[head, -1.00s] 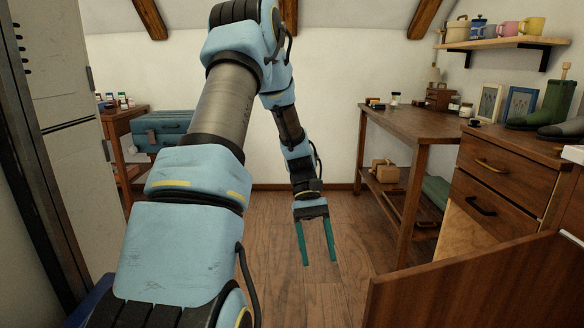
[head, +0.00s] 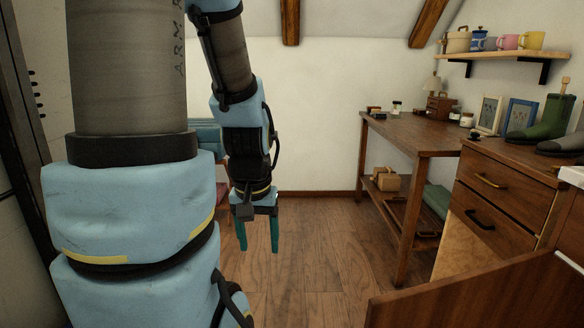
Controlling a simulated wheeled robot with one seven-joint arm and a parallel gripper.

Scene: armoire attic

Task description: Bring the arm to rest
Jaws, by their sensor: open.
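My gripper (head: 259,248) hangs from my blue and grey arm, left of the middle of the head view. Its two teal fingers point down and stand apart, with nothing between them. It is over the bare wooden floor (head: 310,245), apart from the furniture. My arm covers much of the left side of the view.
A wooden workbench (head: 403,132) with a lower shelf stands at the right. A drawer cabinet (head: 498,200) and a wooden panel (head: 480,285) are nearer at the right. A blue case (head: 208,136) is mostly hidden behind my arm. Middle floor is clear.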

